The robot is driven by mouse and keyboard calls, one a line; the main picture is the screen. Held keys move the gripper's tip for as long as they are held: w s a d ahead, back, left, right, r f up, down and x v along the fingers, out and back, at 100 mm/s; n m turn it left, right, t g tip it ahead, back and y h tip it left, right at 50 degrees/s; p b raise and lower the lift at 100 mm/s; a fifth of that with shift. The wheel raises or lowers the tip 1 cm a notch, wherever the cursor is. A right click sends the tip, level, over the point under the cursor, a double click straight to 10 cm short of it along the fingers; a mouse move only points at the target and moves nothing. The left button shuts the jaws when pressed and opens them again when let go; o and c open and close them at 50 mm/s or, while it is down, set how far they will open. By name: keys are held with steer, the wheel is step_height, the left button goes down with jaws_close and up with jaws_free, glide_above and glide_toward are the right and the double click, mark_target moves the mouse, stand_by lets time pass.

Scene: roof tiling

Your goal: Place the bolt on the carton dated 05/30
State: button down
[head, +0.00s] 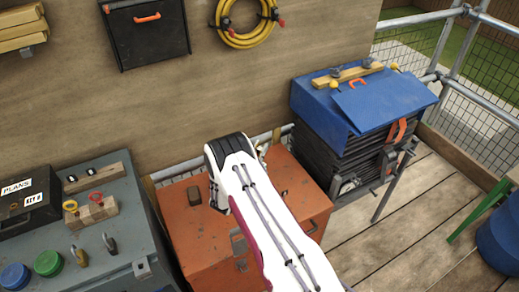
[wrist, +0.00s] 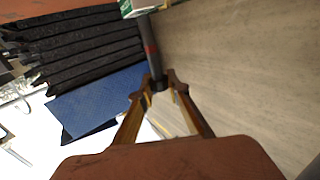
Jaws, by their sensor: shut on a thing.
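My gripper (wrist: 160,84) reaches in from the bottom of the wrist view, its fingertips closed around the near end of a dark rod-like piece. I take this piece to be the bolt (wrist: 151,50); it has a red band and points away from me. Its far end lies by a white and green box (wrist: 138,8), cut off at the top edge. I cannot tell whether they touch. This box may be a carton; no date is readable on it. In the head view my arm hides the gripper and the bolt, and I make out no dated carton.
A blue cover (head: 365,98) lies over a dark stack (head: 365,160) at the right. An orange chest (head: 185,230) stands below my arm. A grey chest (head: 125,230) holds tools at the left. The plywood wall (head: 110,110) rises behind. Open planks (head: 400,235) lie at right.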

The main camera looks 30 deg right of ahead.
steer(key=shift+f, duration=0.1)
steer(key=c, duration=1.9)
jaws_free()
steer(key=shift+s+a, duration=0.25)
steer(key=shift+a, duration=0.25)
steer(key=v, duration=1.1)
